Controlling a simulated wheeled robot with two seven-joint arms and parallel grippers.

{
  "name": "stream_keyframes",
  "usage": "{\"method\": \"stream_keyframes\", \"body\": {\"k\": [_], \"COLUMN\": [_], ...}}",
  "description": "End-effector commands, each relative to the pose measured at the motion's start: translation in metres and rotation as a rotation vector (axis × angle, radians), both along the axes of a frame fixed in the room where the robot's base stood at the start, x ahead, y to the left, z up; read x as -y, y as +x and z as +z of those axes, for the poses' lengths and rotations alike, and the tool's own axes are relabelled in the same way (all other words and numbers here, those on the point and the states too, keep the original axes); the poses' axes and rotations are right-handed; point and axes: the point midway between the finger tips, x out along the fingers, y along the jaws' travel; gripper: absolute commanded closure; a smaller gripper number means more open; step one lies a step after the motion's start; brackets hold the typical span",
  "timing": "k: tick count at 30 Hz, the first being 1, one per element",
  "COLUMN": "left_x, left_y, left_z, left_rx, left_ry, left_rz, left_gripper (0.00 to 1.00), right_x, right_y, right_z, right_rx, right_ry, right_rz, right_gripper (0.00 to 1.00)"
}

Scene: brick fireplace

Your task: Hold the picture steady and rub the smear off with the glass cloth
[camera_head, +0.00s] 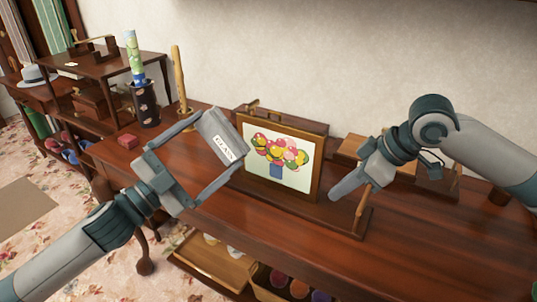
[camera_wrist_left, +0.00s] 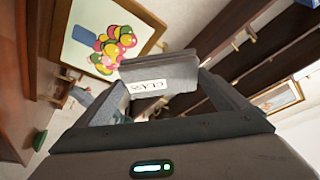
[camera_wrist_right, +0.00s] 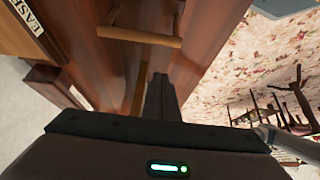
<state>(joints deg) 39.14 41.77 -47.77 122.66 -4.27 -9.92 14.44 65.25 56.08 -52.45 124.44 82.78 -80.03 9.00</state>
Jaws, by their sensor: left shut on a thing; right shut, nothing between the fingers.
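The framed picture (camera_head: 279,160), balloon-like coloured shapes over a blue block, stands upright on the wooden table; it also shows in the left wrist view (camera_wrist_left: 82,50). I cannot make out a smear on it. My left gripper (camera_head: 214,145) is shut on the grey glass cloth (camera_head: 220,134), labelled "GLASS", and holds it up in front of the picture's left side, apparently clear of it. The cloth also shows in the left wrist view (camera_wrist_left: 160,74). My right gripper (camera_head: 334,194) is shut and empty, just right of the picture's lower right corner.
A candlestick (camera_head: 180,80), a dark pot (camera_head: 146,104) and a small red block (camera_head: 128,141) are at the left. The table front (camera_head: 300,240) is clear.

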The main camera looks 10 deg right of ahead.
Motion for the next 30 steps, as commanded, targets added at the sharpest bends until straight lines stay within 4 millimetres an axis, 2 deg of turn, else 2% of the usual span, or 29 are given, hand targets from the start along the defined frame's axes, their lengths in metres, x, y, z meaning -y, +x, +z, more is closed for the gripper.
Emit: {"method": "stream_keyframes", "body": {"k": [18, 24, 30], "left_x": [0.0, 0.0, 0.0], "left_y": [0.0, 0.0, 0.0], "left_z": [0.011, 0.013, 0.013], "left_rx": [0.0, 0.0, 0.0], "left_ry": [0.0, 0.0, 0.0], "left_rz": [0.0, 0.0, 0.0], "left_gripper": [0.25, 0.25, 0.25], "right_x": [0.04, 0.047, 0.048], "right_y": [-0.029, -0.034, -0.035], "right_z": [0.081, 0.094, 0.095], "right_rx": [0.0, -0.001, -0.001], "right_ry": [0.0, -0.001, 0.0], "right_rz": [-0.001, 0.0, 0.001], "right_gripper": [1.0, 1.0, 1.0]}}
